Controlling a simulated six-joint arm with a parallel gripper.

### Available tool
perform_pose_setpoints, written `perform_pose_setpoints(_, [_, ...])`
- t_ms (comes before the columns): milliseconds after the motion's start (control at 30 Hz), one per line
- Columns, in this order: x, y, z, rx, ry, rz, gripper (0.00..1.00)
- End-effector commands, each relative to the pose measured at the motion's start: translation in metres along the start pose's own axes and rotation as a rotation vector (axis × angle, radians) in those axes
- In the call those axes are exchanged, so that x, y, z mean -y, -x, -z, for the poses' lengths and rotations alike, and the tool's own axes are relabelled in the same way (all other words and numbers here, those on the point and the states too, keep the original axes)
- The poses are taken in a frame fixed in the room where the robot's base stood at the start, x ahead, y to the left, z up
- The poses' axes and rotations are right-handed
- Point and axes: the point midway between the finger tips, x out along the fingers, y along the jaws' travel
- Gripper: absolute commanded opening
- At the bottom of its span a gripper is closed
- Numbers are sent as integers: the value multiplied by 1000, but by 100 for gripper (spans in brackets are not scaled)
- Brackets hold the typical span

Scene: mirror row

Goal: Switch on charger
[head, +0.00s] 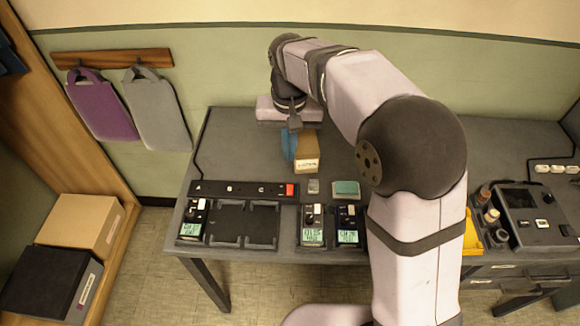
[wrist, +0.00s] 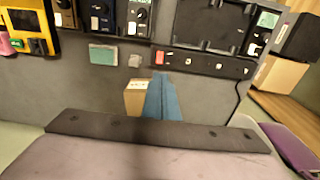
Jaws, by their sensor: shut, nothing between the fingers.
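The charger is a dark dock (head: 229,224) at the front left of the bench, with a strip (head: 245,189) behind it marked with letters. A red switch (head: 289,189) sits at the strip's right end; it also shows in the wrist view (wrist: 158,58). I cannot tell its position. One meter (head: 192,219) with a lit green screen stands in the left bay; the other two bays look empty. My gripper (head: 294,122) is shut and empty, above the back of the bench, behind and apart from the strip.
The back left of the bench is clear.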

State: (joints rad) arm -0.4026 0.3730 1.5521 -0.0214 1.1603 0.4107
Motion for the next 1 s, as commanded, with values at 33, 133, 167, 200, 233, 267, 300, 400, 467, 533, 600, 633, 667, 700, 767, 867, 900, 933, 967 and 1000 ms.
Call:
perform_pose_setpoints(33, [0, -5, 0, -11, 1, 0, 0])
perform_pose_setpoints(133, [0, -6, -1, -30, 2, -1, 0])
perform_pose_setpoints(167, [0, -6, -1, -37, 3, 0, 0])
perform_pose_setpoints(200, [0, -6, -2, -44, 3, -1, 0])
perform_pose_setpoints(233, [0, -6, -2, -49, 3, -1, 0])
perform_pose_setpoints(267, [0, -5, -2, -54, 3, -1, 0])
perform_pose_setpoints(300, [0, -4, -3, -60, 3, -2, 0])
perform_pose_setpoints(400, [-1, -3, -4, -72, 2, -3, 0])
perform_pose_setpoints(467, [-1, -1, -4, -77, 1, -4, 0])
perform_pose_setpoints(533, [-1, 0, -4, -80, 1, -4, 0])
perform_pose_setpoints(600, [-1, 1, -4, -81, 0, -4, 0])
perform_pose_setpoints(633, [-1, 2, -4, -81, 0, -4, 0])
perform_pose_setpoints(667, [-1, 2, -4, -80, 0, -4, 0])
perform_pose_setpoints(700, [-1, 2, -4, -80, 0, -4, 0])
perform_pose_setpoints(767, [-1, 2, -4, -80, 0, -4, 0])
perform_pose_setpoints(867, [-1, 2, -4, -80, 0, -4, 0])
perform_pose_setpoints(900, [-1, 1, -4, -79, 0, -4, 0])
perform_pose_setpoints(933, [-1, 0, -4, -79, 0, -4, 0])
perform_pose_setpoints(967, [-1, -1, -4, -79, 0, -4, 0])
perform_pose_setpoints(1000, [-1, -2, -4, -78, 0, -5, 0])
